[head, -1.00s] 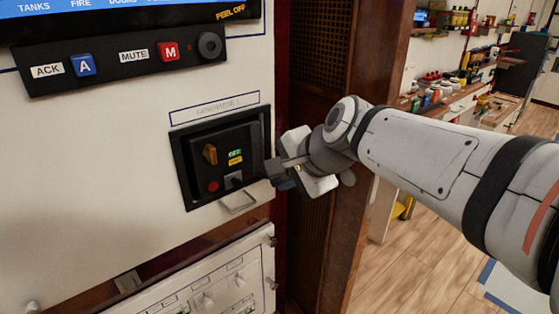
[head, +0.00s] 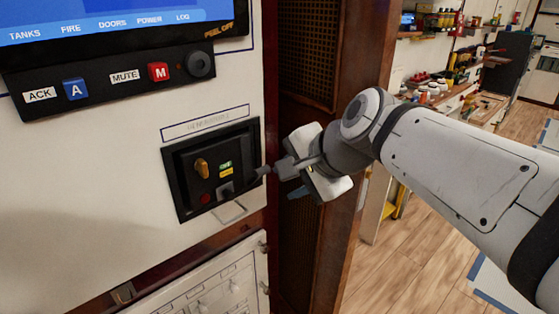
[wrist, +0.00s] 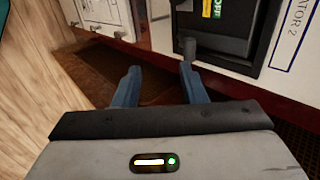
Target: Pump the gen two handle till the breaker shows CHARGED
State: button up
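The generator 2 breaker (head: 190,205) sits in a black recess in the white panel. Its face has an orange-yellow knob, a red button, a green tag and a yellow tag (head: 226,173). The green tag reads OFF in the wrist view; the yellow tag is too small to read. The grey pump handle (head: 263,171) sticks out of the breaker's lower right, and its end shows in the wrist view (wrist: 187,47). My gripper (wrist: 160,75) is open and empty. The handle's end lies just beyond its right fingertip, not between the fingers; I cannot tell whether they touch.
A wire-like pull (head: 230,213) hangs at the recess's lower edge. A wooden post with a dark grille (head: 305,50) stands close to the right of the panel. Ack and mute buttons are above, a second white panel (head: 210,285) below. Open floor lies to the right.

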jog(key=shift+s+d+r, duration=0.3)
jog(key=shift+s+r, duration=0.1)
jog(key=shift+r, duration=0.1)
